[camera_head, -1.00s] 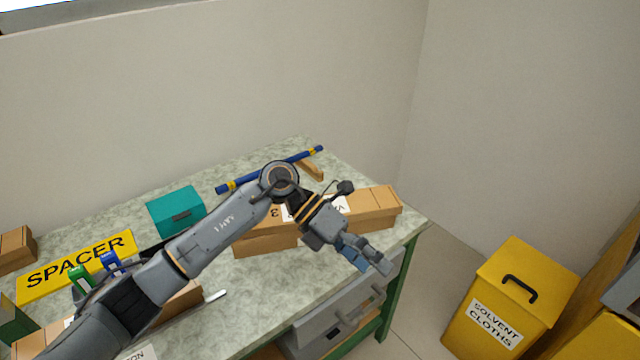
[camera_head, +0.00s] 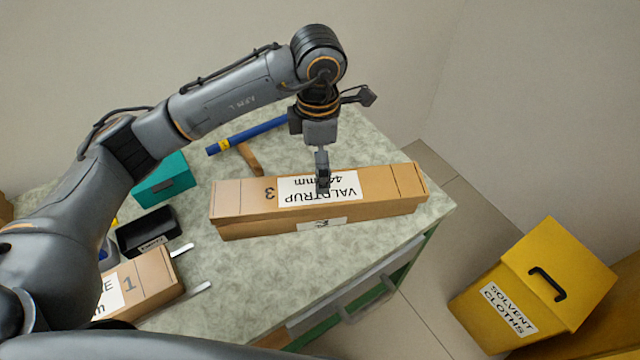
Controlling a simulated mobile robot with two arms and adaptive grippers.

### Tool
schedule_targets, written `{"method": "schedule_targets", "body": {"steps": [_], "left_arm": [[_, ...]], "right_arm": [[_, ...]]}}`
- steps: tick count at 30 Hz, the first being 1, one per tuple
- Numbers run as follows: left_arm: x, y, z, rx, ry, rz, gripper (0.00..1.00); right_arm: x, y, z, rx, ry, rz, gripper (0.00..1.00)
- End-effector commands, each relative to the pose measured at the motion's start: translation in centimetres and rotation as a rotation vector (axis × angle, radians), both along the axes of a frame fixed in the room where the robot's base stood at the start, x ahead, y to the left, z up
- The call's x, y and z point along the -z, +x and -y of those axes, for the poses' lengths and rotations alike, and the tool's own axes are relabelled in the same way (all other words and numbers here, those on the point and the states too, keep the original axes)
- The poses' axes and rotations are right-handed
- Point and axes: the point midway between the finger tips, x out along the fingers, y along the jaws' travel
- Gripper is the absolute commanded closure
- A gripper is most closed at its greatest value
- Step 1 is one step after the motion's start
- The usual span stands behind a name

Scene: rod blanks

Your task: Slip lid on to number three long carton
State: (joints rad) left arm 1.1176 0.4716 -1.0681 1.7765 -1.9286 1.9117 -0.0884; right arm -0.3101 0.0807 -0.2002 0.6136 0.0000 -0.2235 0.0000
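The long number three carton (camera_head: 375,222) lies on the bench, a strip of its front wall and part of a white label showing. Its brown cardboard lid (camera_head: 390,183), with a "3" and a white "VALPTRUP" label, lies over it along its length. How far down the lid sits is hard to tell. My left gripper (camera_head: 323,188) points straight down at the middle of the lid, its fingertips at or just above the label. The fingers show edge-on, so their opening is hidden. My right gripper is not in view.
A number one carton (camera_head: 150,282) lies at the front left. A black tray (camera_head: 147,232), a teal box (camera_head: 165,182) and a blue rod (camera_head: 247,134) are on the bench (camera_head: 250,285). A yellow solvent cloths bin (camera_head: 535,285) stands right of it.

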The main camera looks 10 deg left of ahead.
Motion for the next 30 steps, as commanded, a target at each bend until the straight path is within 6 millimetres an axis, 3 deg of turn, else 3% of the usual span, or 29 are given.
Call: {"method": "schedule_targets", "body": {"steps": [3,11,18,28,30], "left_arm": [[1.8,0.0,0.0,-0.001,0.000,-0.004,0.00],[3.7,0.1,0.0,0.000,0.000,-0.004,0.00],[7.2,0.4,0.1,-0.001,-0.001,-0.003,0.00],[8.1,0.4,0.1,0.001,-0.001,-0.001,0.00],[8.1,0.4,0.1,0.001,-0.001,-0.001,0.14]], "right_arm": [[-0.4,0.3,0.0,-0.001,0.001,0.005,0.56],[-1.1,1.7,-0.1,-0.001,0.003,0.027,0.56],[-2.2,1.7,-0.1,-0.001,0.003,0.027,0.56],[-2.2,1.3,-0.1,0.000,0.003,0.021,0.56],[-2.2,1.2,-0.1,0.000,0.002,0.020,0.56]]}}
